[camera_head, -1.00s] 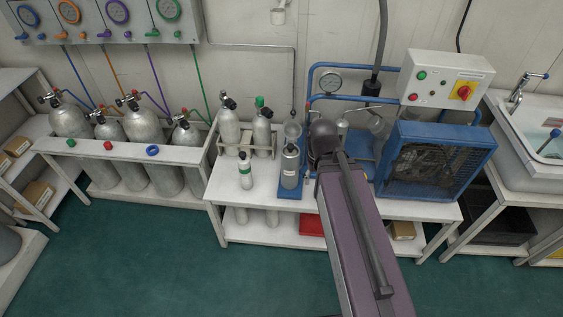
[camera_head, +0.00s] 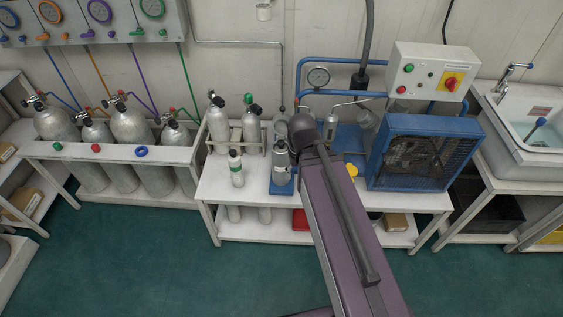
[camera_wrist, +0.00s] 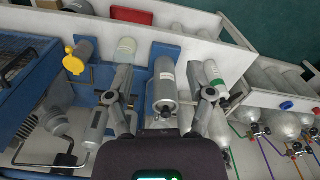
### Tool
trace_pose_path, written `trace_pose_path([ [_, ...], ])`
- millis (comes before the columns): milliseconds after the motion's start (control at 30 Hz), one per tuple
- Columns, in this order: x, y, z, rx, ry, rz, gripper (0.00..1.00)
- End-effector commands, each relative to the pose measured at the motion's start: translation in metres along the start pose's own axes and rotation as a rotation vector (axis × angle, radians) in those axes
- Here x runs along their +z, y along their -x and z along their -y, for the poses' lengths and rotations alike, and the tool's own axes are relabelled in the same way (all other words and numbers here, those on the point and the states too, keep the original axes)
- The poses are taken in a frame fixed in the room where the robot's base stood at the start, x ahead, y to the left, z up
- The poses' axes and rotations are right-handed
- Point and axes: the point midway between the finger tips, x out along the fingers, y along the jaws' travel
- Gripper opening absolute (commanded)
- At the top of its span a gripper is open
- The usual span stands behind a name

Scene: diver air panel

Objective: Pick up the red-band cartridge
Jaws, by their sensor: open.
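I cannot make out a red band on any cartridge in either view. In the wrist view a grey cylinder with a pale label (camera_wrist: 165,72) stands between the spread fingers of my open gripper (camera_wrist: 166,92); I cannot tell how far below them it is. It stands on a blue base and also shows in the head view (camera_head: 281,166). A pale cylinder (camera_wrist: 126,47) stands beyond the left finger. In the head view my arm hides the gripper.
A white cylinder with a green band (camera_head: 236,170) stands close by, near racked bottles (camera_head: 219,128). A blue caged unit (camera_head: 424,155) is on the bench's right. A red box (camera_head: 301,220) lies on the lower shelf. Large cylinders (camera_head: 131,124) stand in a rack at left.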

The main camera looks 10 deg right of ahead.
Motion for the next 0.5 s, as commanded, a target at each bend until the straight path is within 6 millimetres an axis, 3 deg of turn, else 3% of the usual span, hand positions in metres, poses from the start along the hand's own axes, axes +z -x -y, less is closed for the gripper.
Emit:
trace_pose_path([
  [167,0.000,0.000,0.000,0.000,0.000,0.000,0.69],
  [233,0.000,0.000,0.000,0.000,0.000,0.000,0.84],
  [367,-0.008,0.000,0.000,0.000,0.000,0.000,0.84],
  [500,-0.032,0.001,0.000,0.000,0.000,0.000,0.84],
])
